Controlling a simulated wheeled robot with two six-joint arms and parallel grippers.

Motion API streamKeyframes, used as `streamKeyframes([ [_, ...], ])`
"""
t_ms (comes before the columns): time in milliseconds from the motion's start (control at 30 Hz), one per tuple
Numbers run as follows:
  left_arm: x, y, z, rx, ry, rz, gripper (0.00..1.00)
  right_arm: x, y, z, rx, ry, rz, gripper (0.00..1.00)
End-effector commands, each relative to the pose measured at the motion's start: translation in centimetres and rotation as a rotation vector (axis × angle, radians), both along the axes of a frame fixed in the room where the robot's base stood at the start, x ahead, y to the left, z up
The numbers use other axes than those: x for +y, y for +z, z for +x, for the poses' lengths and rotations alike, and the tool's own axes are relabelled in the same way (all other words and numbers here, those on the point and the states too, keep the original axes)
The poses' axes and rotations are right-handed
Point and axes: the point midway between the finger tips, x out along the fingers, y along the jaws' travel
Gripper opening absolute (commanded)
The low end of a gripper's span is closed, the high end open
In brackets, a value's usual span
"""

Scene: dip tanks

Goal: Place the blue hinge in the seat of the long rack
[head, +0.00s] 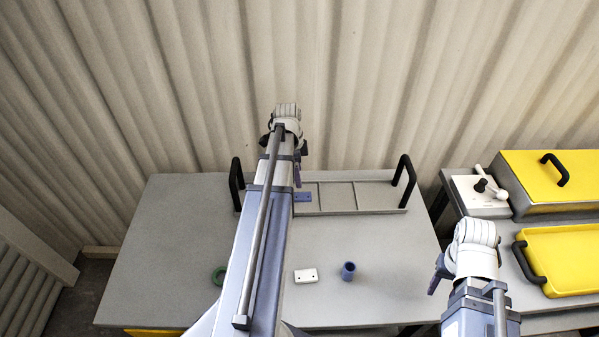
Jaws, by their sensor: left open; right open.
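The long rack (380,209) is a grey tray with a black upright handle at each end, at the back of the grey table. Thin dividers split it into seats. The blue hinge (303,197), a small flat plate with holes, lies in the rack's left part, beside my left arm. My arm hides the rack's left end, so I cannot tell if the hinge is fully seated. My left gripper (298,177) is open, just above and behind the hinge, partly hidden by its own arm. My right gripper (437,277) is open and empty, off the table's right side.
A white plate with holes (305,275), a blue cylinder (348,270) and a green ring (219,276) are on the table front. At right are a yellow lidded tank (550,175), a yellow tray (570,260) and a white lever box (480,195). The table's left side is clear.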

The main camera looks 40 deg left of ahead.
Motion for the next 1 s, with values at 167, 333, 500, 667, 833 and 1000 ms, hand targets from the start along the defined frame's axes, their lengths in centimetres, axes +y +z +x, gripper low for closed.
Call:
streamKeyframes([
  [167, 0.2, 2.3, -0.2, 0.0, 0.0, 0.0, 0.77, 0.0, 2.3, 0.0, 0.0, 0.0, 0.0, 0.5],
  [333, 0.2, 2.4, -0.2, 0.0, 0.0, 0.0, 0.77, 0.0, 2.4, 0.0, 0.0, 0.0, 0.0, 0.5],
  [500, 0.2, 2.3, -0.2, 0.0, 0.0, 0.0, 0.77, 0.0, 2.3, 0.0, 0.0, 0.0, 0.0, 0.5],
  [667, -0.8, 2.3, 0.0, 0.005, 0.004, 0.0, 0.77, 0.0, 2.3, 0.0, 0.0, 0.0, 0.0, 0.5],
  [833, -6.6, 2.2, 0.8, 0.04, 0.055, 0.008, 0.77, 0.0, 2.3, 0.0, 0.0, 0.0, 0.0, 0.5],
  [1000, -14.6, 2.2, 1.0, 0.082, 0.146, 0.032, 0.77, 0.0, 2.3, 0.0, 0.0, 0.0, 0.0, 0.5],
])
